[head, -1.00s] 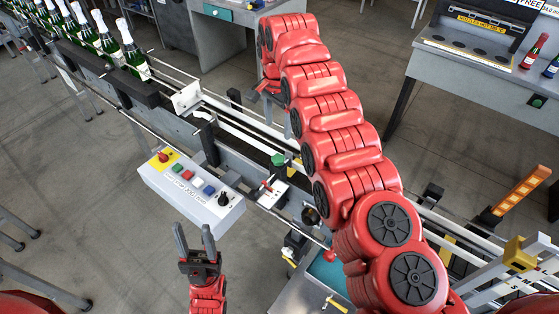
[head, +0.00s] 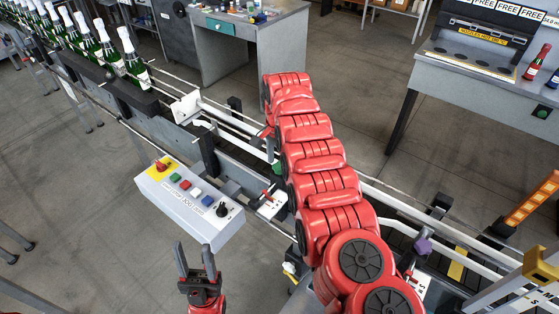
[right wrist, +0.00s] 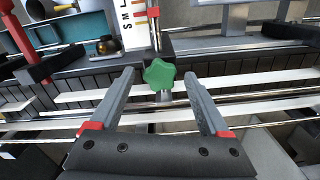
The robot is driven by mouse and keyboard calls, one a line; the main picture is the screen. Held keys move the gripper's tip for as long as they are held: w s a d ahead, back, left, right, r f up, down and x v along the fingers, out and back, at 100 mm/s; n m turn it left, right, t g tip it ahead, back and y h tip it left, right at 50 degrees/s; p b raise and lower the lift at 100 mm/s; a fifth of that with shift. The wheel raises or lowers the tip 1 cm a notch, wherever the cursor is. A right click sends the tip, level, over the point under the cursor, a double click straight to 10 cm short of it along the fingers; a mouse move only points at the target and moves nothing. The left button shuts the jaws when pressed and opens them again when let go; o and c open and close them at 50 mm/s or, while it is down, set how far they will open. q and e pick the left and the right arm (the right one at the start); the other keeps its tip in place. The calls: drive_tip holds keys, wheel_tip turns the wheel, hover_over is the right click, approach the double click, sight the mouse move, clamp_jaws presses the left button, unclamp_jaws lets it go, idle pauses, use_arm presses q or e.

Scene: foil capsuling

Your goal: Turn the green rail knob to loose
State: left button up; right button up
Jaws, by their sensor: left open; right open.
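The green rail knob (right wrist: 160,74) is a lobed star-shaped knob on the conveyor's side rail. In the right wrist view it shows between the fingertips of my right gripper (right wrist: 158,77), with a gap on each side; I cannot tell its depth exactly. My right gripper is open and empty. My left gripper (head: 196,260) is open and empty, in front of the control box.
A control box (head: 190,205) with coloured buttons and a black dial stands at the conveyor's near side. Green bottles (head: 132,58) line the belt at upper left. A purple knob (head: 423,246) sits on the rail at right. A capsule bench (head: 470,65) stands at upper right.

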clamp_jaws()
drive_tip(key=n+b, duration=0.1)
drive_tip(key=b, duration=0.1)
drive_tip(key=n+b, duration=0.1)
drive_tip(key=b, duration=0.1)
drive_tip(key=n+b, duration=0.1)
drive_tip(key=b, duration=0.1)
drive_tip(key=shift+f+n, duration=0.25)
drive_tip(key=shift+n, duration=0.15)
drive_tip(key=shift+r+n+b, duration=0.1)
drive_tip(key=shift+n+b, duration=0.2)
drive_tip(key=shift+n, duration=0.1)
drive_tip(key=n+b, duration=0.1)
drive_tip(key=n, duration=0.1)
drive_tip(key=shift+r+n, duration=0.2)
drive_tip(key=shift+n, duration=0.2)
drive_tip(key=n, duration=0.4)
drive_tip(key=shift+r+n+p, duration=0.15)
drive_tip(key=shift+n+p, duration=0.15)
drive_tip(key=shift+n, duration=0.1)
drive_tip(key=shift+w, duration=0.1)
unclamp_jaws()
